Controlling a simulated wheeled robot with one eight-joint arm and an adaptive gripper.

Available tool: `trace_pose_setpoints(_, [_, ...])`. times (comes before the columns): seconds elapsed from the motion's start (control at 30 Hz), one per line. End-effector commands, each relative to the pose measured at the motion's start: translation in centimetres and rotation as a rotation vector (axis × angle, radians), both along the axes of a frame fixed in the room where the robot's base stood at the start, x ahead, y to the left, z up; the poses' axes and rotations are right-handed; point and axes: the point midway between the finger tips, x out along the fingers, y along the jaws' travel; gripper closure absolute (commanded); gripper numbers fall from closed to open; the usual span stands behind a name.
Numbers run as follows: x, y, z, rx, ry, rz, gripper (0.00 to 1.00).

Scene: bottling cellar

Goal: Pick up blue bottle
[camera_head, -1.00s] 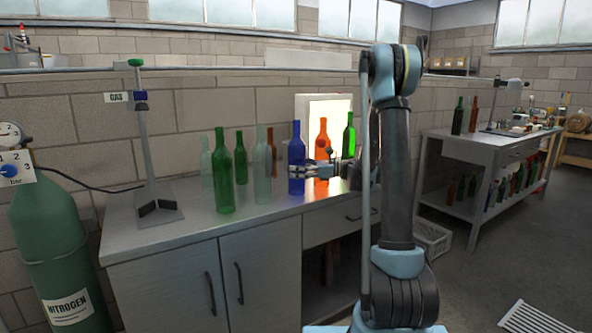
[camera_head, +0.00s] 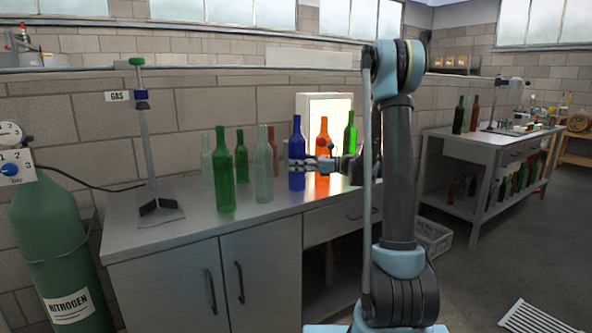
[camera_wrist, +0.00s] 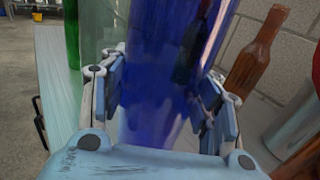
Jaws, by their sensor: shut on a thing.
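The blue bottle (camera_head: 297,142) is upright over the grey bench, left of the orange bottle (camera_head: 323,133). My gripper (camera_head: 300,164) is shut around the lower part of its body, reaching in from the right. The head view suggests a small lift off the bench, but the gap under its base is hard to make out. In the wrist view the blue bottle (camera_wrist: 165,70) stands between both finger pads, and its top is out of frame.
A green bottle (camera_head: 225,175) and a clear bottle (camera_head: 263,172) stand left of the blue one, the clear one close by. A brown bottle (camera_head: 271,145) is behind. A lit box (camera_head: 341,108) and another green bottle (camera_head: 349,137) stand to the right. The bench front (camera_head: 190,225) is clear.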

Motion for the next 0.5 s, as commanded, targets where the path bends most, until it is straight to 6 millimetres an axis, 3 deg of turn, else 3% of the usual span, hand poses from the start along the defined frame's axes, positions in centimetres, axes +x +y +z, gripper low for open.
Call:
trace_pose_setpoints(0.13, [0.0,0.0,2.2,0.001,0.0,0.0,0.82])
trace_pose_setpoints(0.5, [-0.5,-8.5,1.9,0.001,0.0,-0.004,0.82])
